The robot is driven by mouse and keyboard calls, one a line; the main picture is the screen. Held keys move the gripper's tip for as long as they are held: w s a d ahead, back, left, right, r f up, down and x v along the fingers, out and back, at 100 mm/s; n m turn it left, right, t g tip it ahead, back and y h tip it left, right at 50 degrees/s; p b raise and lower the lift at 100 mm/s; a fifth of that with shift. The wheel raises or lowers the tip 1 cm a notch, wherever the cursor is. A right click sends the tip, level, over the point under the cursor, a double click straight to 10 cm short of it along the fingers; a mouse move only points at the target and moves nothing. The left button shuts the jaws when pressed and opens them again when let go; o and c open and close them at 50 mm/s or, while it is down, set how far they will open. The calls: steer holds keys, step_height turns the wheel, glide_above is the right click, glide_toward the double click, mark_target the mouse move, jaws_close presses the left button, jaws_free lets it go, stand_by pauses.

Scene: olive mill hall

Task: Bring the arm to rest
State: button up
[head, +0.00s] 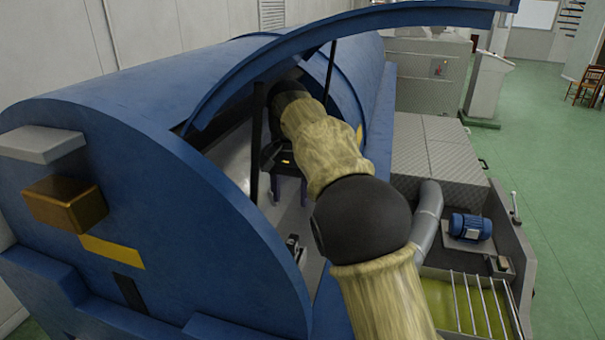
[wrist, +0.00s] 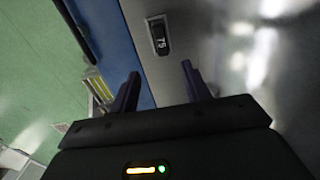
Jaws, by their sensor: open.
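My arm (head: 362,215), in a pale yellow-brown sleeve with black joints, reaches through the raised cover into the open blue machine (head: 150,130). My gripper (head: 290,188) is inside the opening, below the far end of the sleeve. In the wrist view my gripper (wrist: 160,88) has its two dark fingers spread wide, with nothing between them. A small dark tag-like piece marked T5 (wrist: 159,36) is on the grey metal beyond the fingers, apart from them. A small dark piece (head: 293,243) shows at the opening's near edge in the head view; I cannot tell if it is the same.
The curved blue cover (head: 330,32) stands raised over my arm, and a dark strut (head: 329,75) runs close beside it. At right are a grey pipe (head: 428,215), a blue motor (head: 470,227) and a barred basin (head: 460,300). Green floor (head: 545,170) lies clear further right.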

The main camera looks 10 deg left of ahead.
steer(key=d+f, duration=0.5)
steer(key=d, duration=0.6)
steer(key=s+d+f+t, duration=0.1)
steer(key=s+d+f, duration=0.3)
steer(key=s, duration=0.3)
steer(key=s+d+f+n, duration=0.1)
steer(key=s+d+f, duration=0.3)
steer(key=s+d, duration=0.3)
steer(key=s+d+f+t, duration=0.1)
steer(key=s+d+f, duration=0.3)
steer(key=s, duration=0.3)
steer(key=shift+d+f+n+t, duration=0.3)
steer(key=shift+d+f, duration=0.1)
steer(key=shift+d, duration=0.25)
